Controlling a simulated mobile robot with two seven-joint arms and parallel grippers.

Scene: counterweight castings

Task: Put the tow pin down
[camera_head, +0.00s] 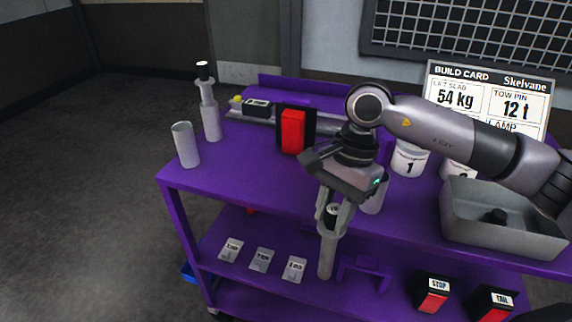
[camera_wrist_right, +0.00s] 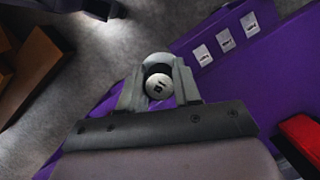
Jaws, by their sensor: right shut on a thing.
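The tow pin (camera_head: 327,255) is a grey cylinder with a dark band and a pale labelled top. My right gripper (camera_head: 335,215) is shut on its upper end and holds it upright. In the head view it hangs in front of the upper shelf's front edge, overlapping the lower shelf; I cannot tell whether its foot touches anything. The right wrist view shows its round labelled end (camera_wrist_right: 160,86) between the fingers (camera_wrist_right: 158,88). A similar pin (camera_head: 210,118) with a black top stands at the upper shelf's left end. My left gripper is not in view.
The purple cart (camera_head: 245,185) carries a grey cup (camera_head: 186,146), a red-and-black block (camera_head: 293,132), white tubs (camera_head: 409,160) and a grey bin (camera_head: 500,232). White labels (camera_head: 262,259) lie on the lower shelf, with STOP (camera_head: 433,294) and TAIL (camera_head: 494,305) blocks at right.

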